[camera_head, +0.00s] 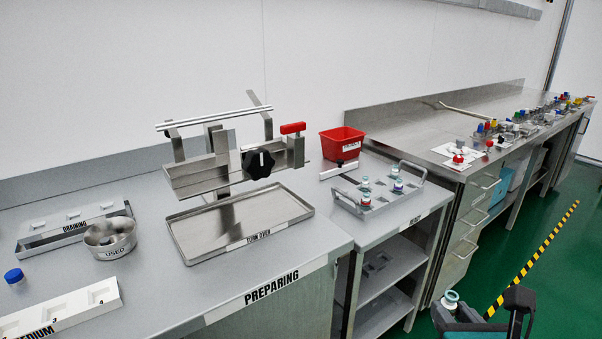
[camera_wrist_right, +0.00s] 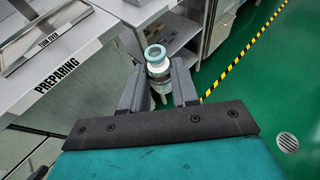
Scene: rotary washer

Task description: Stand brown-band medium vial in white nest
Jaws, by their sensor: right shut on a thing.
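My right gripper (camera_head: 452,309) is at the lower right of the head view, out over the floor in front of the benches. It is shut on a vial (camera_head: 451,298) with a pale teal ring on top. In the right wrist view the vial (camera_wrist_right: 156,62) is roughly upright between the two fingers (camera_wrist_right: 158,88); its top is white and teal. I cannot make out a brown band. A white nest block (camera_head: 75,308) marked MEDIUM lies at the lower left of the head view, partly cut off. Its visible recesses, by 3 and 4, look empty. My left gripper is not in view.
A steel TURN OVER tray (camera_head: 240,218) lies under a metal stand (camera_head: 225,165). A USED bowl (camera_head: 110,236), a DRAINING rack (camera_head: 70,232) and a blue-capped item (camera_head: 14,276) are at left. A READY rack (camera_head: 378,196) holds several vials near a red bin (camera_head: 342,143).

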